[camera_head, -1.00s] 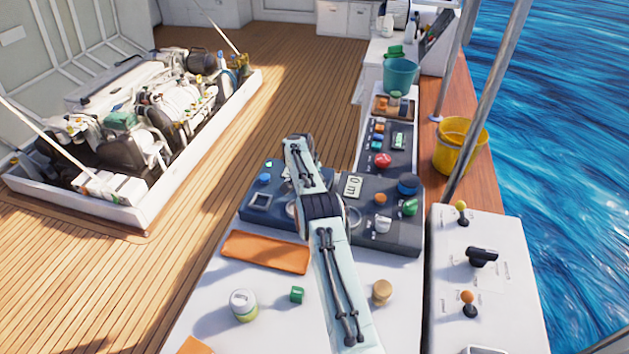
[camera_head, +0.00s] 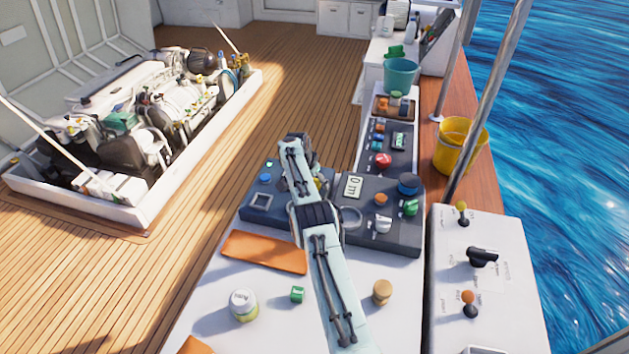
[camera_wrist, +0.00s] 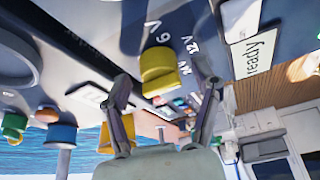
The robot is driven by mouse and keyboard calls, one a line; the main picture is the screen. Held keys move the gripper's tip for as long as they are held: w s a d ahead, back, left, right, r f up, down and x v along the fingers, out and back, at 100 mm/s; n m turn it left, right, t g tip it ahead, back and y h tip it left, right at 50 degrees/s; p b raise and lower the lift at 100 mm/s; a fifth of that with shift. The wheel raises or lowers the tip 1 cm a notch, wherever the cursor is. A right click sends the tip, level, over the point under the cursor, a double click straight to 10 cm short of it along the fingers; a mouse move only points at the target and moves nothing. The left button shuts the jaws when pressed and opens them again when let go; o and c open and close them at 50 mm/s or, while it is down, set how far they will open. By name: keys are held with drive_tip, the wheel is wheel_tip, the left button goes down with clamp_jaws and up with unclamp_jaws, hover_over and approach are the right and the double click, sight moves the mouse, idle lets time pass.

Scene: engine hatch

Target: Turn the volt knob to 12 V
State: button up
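The volt knob (camera_wrist: 158,72) is yellow and sits on a dark blue panel, with white voltage marks around it; 12 V (camera_wrist: 192,45) reads to its right in the wrist view. The knob's exact setting is hard to tell. My gripper (camera_wrist: 164,80) is open, with one finger on each side of the knob in this view; I see no clear contact. In the head view, a bit of yellow (camera_head: 318,183) shows beside my arm, which hides most of that panel and my gripper.
A "ready" label (camera_wrist: 262,52) is near the knob. Dark control boxes with a red button (camera_head: 383,160), a blue knob (camera_head: 408,183) and green knobs stand around my arm.

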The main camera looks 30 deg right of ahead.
drive_tip(key=shift+r, duration=0.15)
drive_tip(key=v, duration=1.1)
drive_tip(key=shift+a+r, duration=0.2)
drive_tip(key=shift+r, duration=0.15)
drive_tip(key=shift+s, duration=0.1)
